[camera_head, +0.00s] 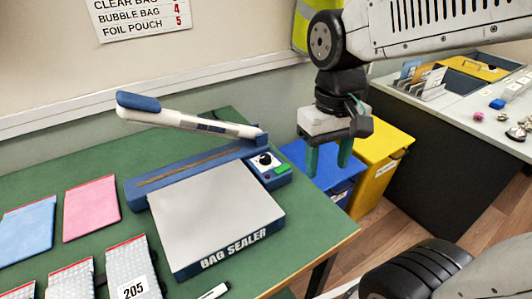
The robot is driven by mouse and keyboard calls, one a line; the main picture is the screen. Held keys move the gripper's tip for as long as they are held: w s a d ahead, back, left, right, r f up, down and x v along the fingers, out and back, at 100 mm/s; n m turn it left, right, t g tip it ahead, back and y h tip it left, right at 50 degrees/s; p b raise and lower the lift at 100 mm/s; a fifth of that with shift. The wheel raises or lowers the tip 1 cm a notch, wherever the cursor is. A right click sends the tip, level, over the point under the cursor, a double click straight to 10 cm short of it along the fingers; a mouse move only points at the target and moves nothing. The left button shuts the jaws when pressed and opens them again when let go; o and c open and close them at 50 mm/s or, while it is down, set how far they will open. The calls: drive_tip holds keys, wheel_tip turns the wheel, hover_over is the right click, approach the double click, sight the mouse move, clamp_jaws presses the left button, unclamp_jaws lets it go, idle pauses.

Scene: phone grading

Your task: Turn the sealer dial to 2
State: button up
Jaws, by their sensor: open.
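The bag sealer (216,215) stands on the green table, with its blue-and-white lever arm (190,118) raised. Its black dial (264,160) sits on the blue control panel at the sealer's right end, beside a green switch (282,169). The dial's setting is too small to read. My gripper (328,160) is open and empty, fingers pointing down, to the right of the dial and apart from it.
A blue bin (318,172) and a yellow bin (378,160) stand beyond the table's right edge. Pink (91,208) and blue (28,232) pouches and several bubble bags lie at left. A wall chart (140,15) lists bag types with numbers. A second bench (470,120) stands at right.

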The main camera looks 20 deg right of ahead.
drive_tip(key=w+a+f+m, duration=0.15)
drive_tip(key=w+f, duration=0.25)
drive_tip(key=w, duration=0.5)
drive_tip(key=w+a+f, duration=0.2)
drive_tip(key=w+f, duration=0.1)
drive_tip(key=w, duration=0.6)
hover_over(265, 156)
drive_tip(key=shift+s+m+t, duration=0.2)
drive_tip(key=shift+m+t, duration=0.1)
drive_tip(key=shift+m, duration=0.05)
drive_tip(key=shift+w, duration=0.1)
wheel_tip(265, 156, down, 8)
drive_tip(key=shift+r, duration=0.25)
drive_tip(key=shift+m, duration=0.3)
drive_tip(key=c, duration=1)
